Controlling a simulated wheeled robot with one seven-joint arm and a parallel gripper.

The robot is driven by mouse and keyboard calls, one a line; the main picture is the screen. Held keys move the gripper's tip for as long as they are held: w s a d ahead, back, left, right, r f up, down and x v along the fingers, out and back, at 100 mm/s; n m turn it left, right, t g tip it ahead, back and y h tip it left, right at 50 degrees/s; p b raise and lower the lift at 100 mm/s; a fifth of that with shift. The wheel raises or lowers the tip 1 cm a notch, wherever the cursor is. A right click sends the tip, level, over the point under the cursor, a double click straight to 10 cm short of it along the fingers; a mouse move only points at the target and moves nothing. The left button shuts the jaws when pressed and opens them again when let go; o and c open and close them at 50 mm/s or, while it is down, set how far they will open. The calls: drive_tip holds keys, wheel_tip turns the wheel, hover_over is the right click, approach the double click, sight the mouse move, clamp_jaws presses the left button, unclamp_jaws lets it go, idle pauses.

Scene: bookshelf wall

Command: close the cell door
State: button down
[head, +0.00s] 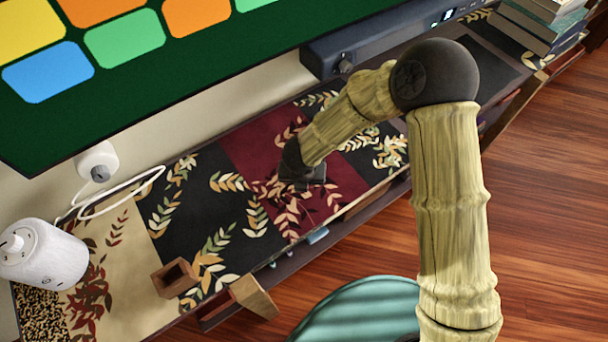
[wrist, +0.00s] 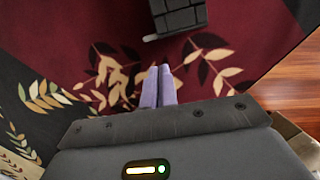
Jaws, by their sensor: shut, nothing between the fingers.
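The low shelf unit (head: 232,186) runs diagonally through the head view under a patterned top. A wooden panel (head: 253,297), which looks like the cell door, stands swung out from the shelf's front at the lower middle, so it looks open. My gripper (head: 302,180) is over the dark red part of the top, up and to the right of that panel and well apart from it. In the wrist view my gripper's pale purple fingers (wrist: 158,87) are together with nothing between them. The cell's inside is mostly hidden.
A small open wooden box (head: 175,278) stands on the top near the panel. A dark grey block (wrist: 178,14) is just ahead of my fingers in the wrist view. A white device (head: 42,253) stands at left, books (head: 548,22) at far right. Wooden floor (head: 545,175) is open at right.

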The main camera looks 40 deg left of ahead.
drive_tip(key=shift+s+d+f+b, duration=0.2)
drive_tip(key=shift+s+d+b, duration=0.2)
drive_tip(key=shift+s, duration=0.25)
drive_tip(key=p+v, duration=0.3)
drive_tip(key=v, duration=0.7)
drive_tip(key=shift+w+r, duration=0.15)
